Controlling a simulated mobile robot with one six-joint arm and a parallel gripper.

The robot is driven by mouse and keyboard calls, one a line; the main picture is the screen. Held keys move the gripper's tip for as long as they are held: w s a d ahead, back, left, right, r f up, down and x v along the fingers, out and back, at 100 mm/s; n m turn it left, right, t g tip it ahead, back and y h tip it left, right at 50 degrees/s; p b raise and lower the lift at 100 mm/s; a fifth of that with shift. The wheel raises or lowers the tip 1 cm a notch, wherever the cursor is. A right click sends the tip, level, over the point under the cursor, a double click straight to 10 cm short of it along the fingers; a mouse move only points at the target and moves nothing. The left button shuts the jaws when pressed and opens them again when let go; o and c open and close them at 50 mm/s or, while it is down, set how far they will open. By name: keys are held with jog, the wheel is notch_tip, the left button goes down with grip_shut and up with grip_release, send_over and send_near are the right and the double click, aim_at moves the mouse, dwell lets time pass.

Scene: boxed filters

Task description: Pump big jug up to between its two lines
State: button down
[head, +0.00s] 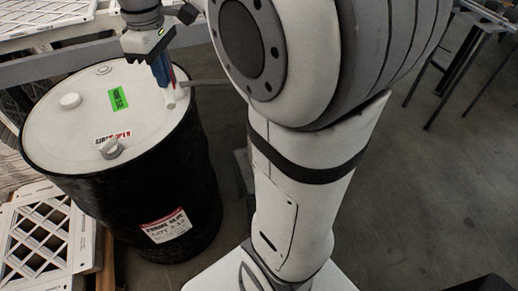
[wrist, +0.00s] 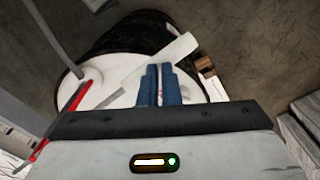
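A black drum (head: 125,170) with a white top stands at the left. My gripper (head: 167,85) points down over the right part of its top. In the wrist view, its blue fingers (wrist: 160,85) are close together, with a thin pale and red piece between them, which looks like the pump handle. A white cylindrical part (head: 170,100) shows just below the fingertips, and a thin grey spout (head: 210,82) runs right from there. A pale bar (wrist: 175,55) crosses behind the fingers in the wrist view. My gripper hides most of the pump. I cannot make out the jug or its two lines.
The drum top carries a white cap (head: 70,100), a grey cap (head: 111,148) and a green label (head: 118,98). White lattice-faced filters (head: 45,235) lie at the lower left. In the wrist view, a grey tube (wrist: 55,35) rises at the left.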

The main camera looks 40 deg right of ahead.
jog(key=shift+s+f+b, duration=0.1)
jog(key=shift+f+b, duration=0.2)
jog(key=shift+f, duration=0.5)
jog(key=shift+f+b, duration=0.4)
jog(key=shift+f, duration=0.25)
jog(key=shift+r, duration=0.2)
notch_tip(320, 180, up, 15)
jog(key=p, duration=1.3)
